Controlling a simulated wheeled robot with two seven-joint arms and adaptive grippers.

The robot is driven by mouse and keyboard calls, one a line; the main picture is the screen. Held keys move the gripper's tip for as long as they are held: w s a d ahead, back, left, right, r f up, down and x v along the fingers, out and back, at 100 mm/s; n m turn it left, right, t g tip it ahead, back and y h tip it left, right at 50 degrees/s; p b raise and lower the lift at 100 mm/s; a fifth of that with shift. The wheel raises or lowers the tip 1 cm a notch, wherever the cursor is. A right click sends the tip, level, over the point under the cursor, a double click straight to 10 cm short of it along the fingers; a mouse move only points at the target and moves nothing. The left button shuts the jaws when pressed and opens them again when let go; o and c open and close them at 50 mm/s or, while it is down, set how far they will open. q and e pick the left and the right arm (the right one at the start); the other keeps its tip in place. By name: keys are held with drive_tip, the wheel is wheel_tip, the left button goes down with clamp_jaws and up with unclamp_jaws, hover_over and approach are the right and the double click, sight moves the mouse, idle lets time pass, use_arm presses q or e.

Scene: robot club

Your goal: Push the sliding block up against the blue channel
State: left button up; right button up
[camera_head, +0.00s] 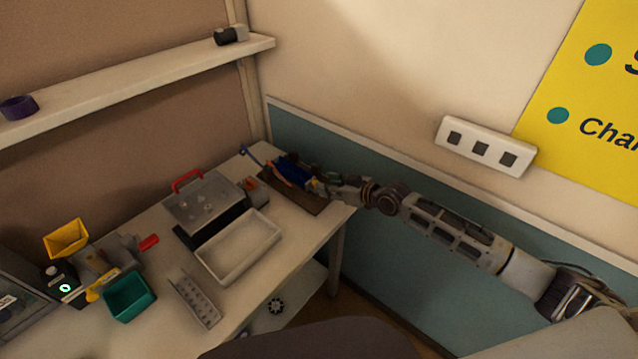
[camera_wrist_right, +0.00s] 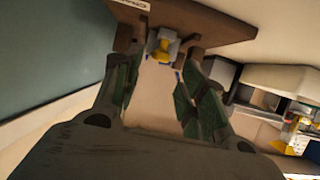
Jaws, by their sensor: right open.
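A blue part (camera_head: 293,171), which looks like the blue channel, lies on a brown board (camera_head: 312,205) at the table's far right corner. My right gripper (camera_head: 320,182) reaches in from the right, close to the blue part. In the right wrist view its open fingers (camera_wrist_right: 162,62) are on either side of a small grey and yellow piece (camera_wrist_right: 163,46) at the brown board (camera_wrist_right: 220,25). I cannot tell whether they touch it, or whether this piece is the sliding block. The gripper hides part of the board. My left gripper is not in view.
A white tray (camera_head: 240,266) and a grey box with a red handle (camera_head: 188,180) stand left of the board. A teal bin (camera_head: 130,298) and yellow hopper (camera_head: 66,238) are farther left. The wall (camera_head: 390,215) is close behind my right arm.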

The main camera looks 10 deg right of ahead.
sight(314, 185)
drive_tip(key=shift+x, duration=2.55)
clamp_jaws()
